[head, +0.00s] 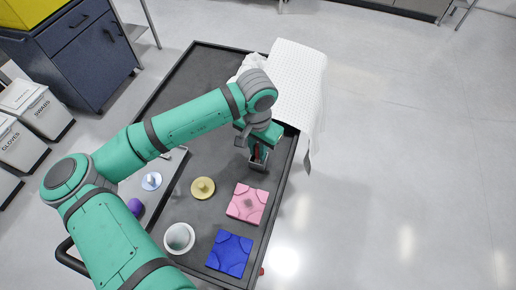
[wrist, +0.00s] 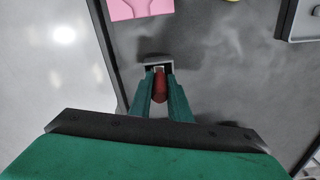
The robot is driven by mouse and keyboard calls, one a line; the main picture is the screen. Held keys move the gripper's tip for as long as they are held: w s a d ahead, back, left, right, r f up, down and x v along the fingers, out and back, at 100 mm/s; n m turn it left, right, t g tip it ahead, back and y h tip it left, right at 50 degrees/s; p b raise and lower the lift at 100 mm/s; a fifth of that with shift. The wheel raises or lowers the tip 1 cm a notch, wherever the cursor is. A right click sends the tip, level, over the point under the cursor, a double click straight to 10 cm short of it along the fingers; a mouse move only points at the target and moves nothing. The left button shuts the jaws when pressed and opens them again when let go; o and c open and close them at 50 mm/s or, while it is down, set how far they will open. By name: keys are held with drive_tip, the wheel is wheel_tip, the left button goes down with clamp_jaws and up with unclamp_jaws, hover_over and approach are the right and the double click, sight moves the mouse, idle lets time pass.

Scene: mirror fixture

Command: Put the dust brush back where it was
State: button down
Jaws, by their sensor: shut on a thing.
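The dust brush (wrist: 160,88) shows as a dark red handle between my fingers in the wrist view. My gripper (wrist: 161,82) is shut on this handle and points down. The brush's lower end is at a small grey holder (wrist: 151,61) on the cart top; whether it is fully seated I cannot tell. In the head view my gripper (head: 259,150) is over the right side of the cart, with the grey holder (head: 258,166) just below it. The bristles are hidden.
A white cloth (head: 297,80) drapes over the far right corner.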

drive_tip(key=c, duration=1.7)
unclamp_jaws()
drive_tip(key=shift+o, duration=0.2)
wheel_tip(320, 180, up, 12)
drive_tip(key=shift+s+r, duration=0.15)
drive_tip(key=shift+s, duration=0.1)
